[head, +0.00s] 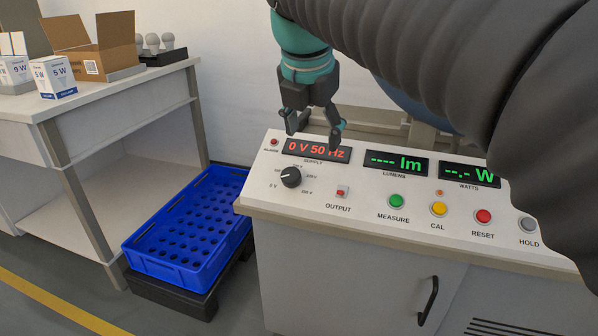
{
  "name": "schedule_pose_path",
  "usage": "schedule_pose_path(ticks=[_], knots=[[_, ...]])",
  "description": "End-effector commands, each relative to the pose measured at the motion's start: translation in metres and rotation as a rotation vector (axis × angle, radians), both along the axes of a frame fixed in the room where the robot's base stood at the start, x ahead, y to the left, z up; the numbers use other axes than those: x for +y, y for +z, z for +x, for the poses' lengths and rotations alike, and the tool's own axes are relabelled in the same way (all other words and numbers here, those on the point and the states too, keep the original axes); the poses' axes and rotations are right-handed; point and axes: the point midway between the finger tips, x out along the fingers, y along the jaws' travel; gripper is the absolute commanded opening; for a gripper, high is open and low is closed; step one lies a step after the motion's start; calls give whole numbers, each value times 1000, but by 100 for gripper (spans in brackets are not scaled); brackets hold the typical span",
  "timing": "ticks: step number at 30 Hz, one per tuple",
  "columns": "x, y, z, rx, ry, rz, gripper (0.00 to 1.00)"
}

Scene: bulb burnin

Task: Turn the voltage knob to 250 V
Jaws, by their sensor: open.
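The voltage knob (291,177) is a round black dial at the left of the sloped white control panel (360,213). Printed voltage marks ring it, with 0 V at its lower left; the pointer's direction is too small to tell. The red supply display (316,150) above the knob reads 0 V 50 Hz. My gripper (315,130) is open and empty, pointing down above the panel. It is above and a little right of the knob, apart from it, and one finger overlaps the supply display in the picture.
An output switch (342,191) is right of the knob, then green, yellow and red buttons (396,201). Green lumens and watts displays (396,163) line the panel's back. A blue crate (160,267) stands low at the left, beside a bench (110,96) with boxes and bulbs.

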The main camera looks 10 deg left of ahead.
Motion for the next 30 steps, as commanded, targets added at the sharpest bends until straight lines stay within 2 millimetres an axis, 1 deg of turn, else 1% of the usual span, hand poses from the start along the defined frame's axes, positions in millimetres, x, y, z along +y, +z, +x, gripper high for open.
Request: schedule_pose_path(ticks=[1, 3, 6, 10, 13, 17, 24, 30], knots=[[16, 1, 1, -1, 88, -38, 68], [31, 4, 1, -2, 195, -84, 68], [46, 7, 0, -3, 300, -131, 68], [53, 6, 1, -3, 359, -157, 68], [54, -2, 4, -2, 365, -162, 68], [53, -21, 11, -1, 363, -161, 68], [52, -63, 28, -2, 362, -159, 68], [53, -94, 41, -2, 362, -158, 68]])
